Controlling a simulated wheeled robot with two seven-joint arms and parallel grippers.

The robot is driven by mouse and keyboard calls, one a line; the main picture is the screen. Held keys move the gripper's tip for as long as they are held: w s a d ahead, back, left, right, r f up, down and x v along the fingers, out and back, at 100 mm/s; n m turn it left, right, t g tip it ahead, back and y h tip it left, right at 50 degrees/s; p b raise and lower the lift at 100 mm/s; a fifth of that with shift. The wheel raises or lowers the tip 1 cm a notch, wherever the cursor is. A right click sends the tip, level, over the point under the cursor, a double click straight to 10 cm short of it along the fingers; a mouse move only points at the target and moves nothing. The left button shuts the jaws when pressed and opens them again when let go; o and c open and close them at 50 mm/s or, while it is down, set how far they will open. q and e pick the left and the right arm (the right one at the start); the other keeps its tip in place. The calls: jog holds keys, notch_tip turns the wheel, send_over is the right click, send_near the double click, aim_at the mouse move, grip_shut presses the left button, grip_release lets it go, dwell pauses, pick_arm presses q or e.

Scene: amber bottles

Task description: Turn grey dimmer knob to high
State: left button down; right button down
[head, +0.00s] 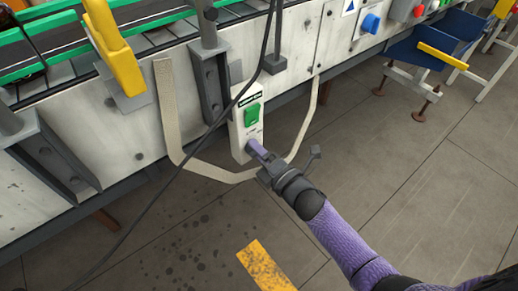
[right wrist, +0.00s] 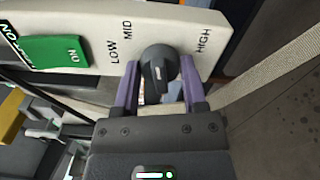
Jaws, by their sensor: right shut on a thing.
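The grey dimmer knob (right wrist: 160,66) sits on a pale control box (right wrist: 92,35), which also shows in the head view (head: 238,132). The words LOW, MID and HIGH are printed around the knob, with HIGH at the right in the right wrist view. A small pale mark shows on the knob's face; which setting it points to I cannot tell. My right gripper (right wrist: 160,88) has its purple fingers on either side of the knob, shut on it. In the head view my right gripper (head: 257,150) reaches the box's lower end and hides the knob. My left gripper is out of view.
A green ON switch (head: 251,115) is above the knob on the same box. A dark cable (head: 215,124) hangs across the machine's front, and a beige strap (head: 205,173) loops below the box. A blue bin (head: 425,45) stands at the upper right. The floor in front is open.

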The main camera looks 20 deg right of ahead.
jog(key=m+p, duration=0.1)
jog(key=m, duration=0.5)
jog(key=shift+m+p, duration=0.3)
jog(key=shift+m, duration=0.5)
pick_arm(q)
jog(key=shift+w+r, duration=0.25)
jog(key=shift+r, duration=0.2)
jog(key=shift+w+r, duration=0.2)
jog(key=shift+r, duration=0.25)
pick_arm(e)
jog(key=shift+m, duration=0.4)
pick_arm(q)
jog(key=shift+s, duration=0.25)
pick_arm(e)
jog(key=shift+f, duration=0.1)
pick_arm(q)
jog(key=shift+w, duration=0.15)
pick_arm(e)
jog(key=c, duration=0.5)
grip_release()
jog(key=shift+c, duration=0.2)
jog(key=o, duration=0.4)
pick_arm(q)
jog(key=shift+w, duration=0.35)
